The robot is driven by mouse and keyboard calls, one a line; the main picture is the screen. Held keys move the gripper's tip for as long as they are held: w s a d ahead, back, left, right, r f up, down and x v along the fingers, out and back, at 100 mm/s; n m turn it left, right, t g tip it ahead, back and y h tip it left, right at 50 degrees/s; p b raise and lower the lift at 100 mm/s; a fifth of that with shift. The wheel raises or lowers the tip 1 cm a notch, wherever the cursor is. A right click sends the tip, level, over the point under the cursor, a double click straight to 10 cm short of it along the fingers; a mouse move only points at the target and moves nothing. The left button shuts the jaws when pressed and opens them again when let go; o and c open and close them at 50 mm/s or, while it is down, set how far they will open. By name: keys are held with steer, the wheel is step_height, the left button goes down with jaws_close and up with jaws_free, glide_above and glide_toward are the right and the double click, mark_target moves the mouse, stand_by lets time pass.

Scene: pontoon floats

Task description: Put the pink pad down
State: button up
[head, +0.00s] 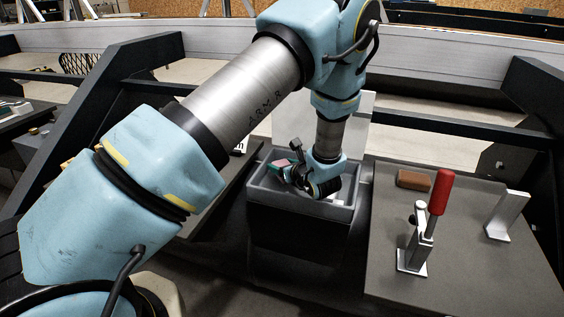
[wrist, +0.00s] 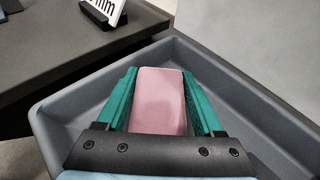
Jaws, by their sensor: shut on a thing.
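A pink pad (wrist: 160,100) sits between the two green fingers of my gripper (wrist: 161,98) in the wrist view. My gripper is shut on it, with a finger along each long side. In the head view my gripper (head: 290,172) is over the left part of a dark grey bin (head: 303,224), and a bit of the pink pad (head: 281,163) shows there. In the wrist view the grey bin (wrist: 270,118) surrounds the gripper on several sides. Whether the pad touches the bin is hidden.
A right-hand table (head: 480,265) carries a brown block (head: 414,180), a toggle clamp with a red handle (head: 440,193) and a metal bracket (head: 507,216). A dark table (wrist: 50,55) with a number sign (wrist: 103,12) borders the bin on the left. Dark beams stand behind.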

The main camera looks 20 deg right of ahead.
steer(key=shift+f, duration=0.7)
steer(key=shift+f+b, duration=0.6)
steer(key=shift+b, duration=0.15)
steer(key=o, duration=1.5)
steer(key=shift+s, duration=0.1)
